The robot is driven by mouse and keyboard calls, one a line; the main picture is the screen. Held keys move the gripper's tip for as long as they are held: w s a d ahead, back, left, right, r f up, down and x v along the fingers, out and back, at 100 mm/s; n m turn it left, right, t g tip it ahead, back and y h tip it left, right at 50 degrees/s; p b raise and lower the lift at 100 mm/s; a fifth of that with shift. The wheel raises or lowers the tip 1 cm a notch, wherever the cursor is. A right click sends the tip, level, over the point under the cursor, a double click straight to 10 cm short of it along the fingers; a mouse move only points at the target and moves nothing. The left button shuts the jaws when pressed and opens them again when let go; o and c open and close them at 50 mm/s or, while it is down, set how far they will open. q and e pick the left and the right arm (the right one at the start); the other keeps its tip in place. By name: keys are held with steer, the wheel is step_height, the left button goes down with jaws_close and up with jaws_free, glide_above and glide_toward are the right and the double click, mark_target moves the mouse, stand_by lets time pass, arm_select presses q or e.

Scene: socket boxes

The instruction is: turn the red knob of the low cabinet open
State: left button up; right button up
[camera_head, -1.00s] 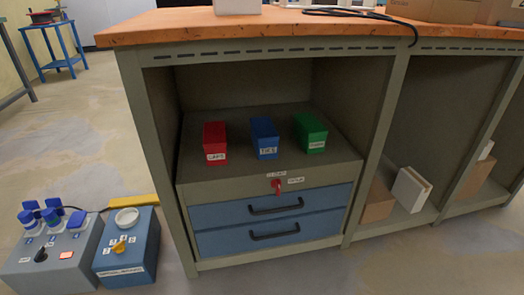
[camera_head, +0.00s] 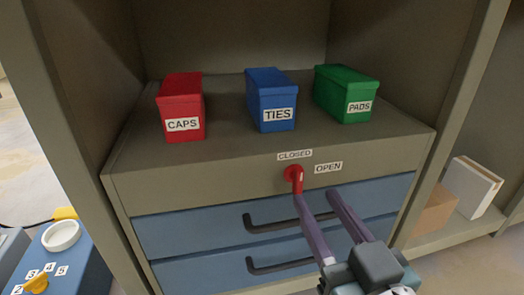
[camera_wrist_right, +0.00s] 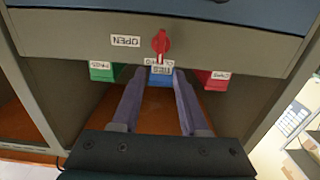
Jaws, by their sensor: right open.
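The red knob (camera_head: 296,179) sits on the grey front panel of the low cabinet (camera_head: 230,178), above the blue drawers. Its bar looks roughly upright. A CLOSED label (camera_head: 294,155) is above it and an OPEN label (camera_head: 328,167) is to its right. My right gripper (camera_head: 317,194) is open in front of the panel, its left finger overlapping the knob's lower end in the head view. In the right wrist view, which is upside down, the knob (camera_wrist_right: 161,42) is just beyond the open fingertips (camera_wrist_right: 159,71), with no clear contact. My left gripper is not in view.
Red (camera_head: 181,106), blue (camera_head: 270,98) and green (camera_head: 346,92) boxes stand on the cabinet top. Two dark drawer handles (camera_head: 275,222) stick out below the knob. A bench post (camera_head: 458,110) stands to the right. A blue device (camera_head: 62,262) is at lower left.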

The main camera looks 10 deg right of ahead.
mark_target(302, 173)
steer(key=w+b, duration=0.2)
steer(key=w, duration=0.4)
steer(key=shift+w+a, duration=0.1)
steer(key=shift+w, duration=0.05)
steer(key=shift+w+r, duration=0.1)
steer(key=shift+w, duration=0.1)
jaws_close()
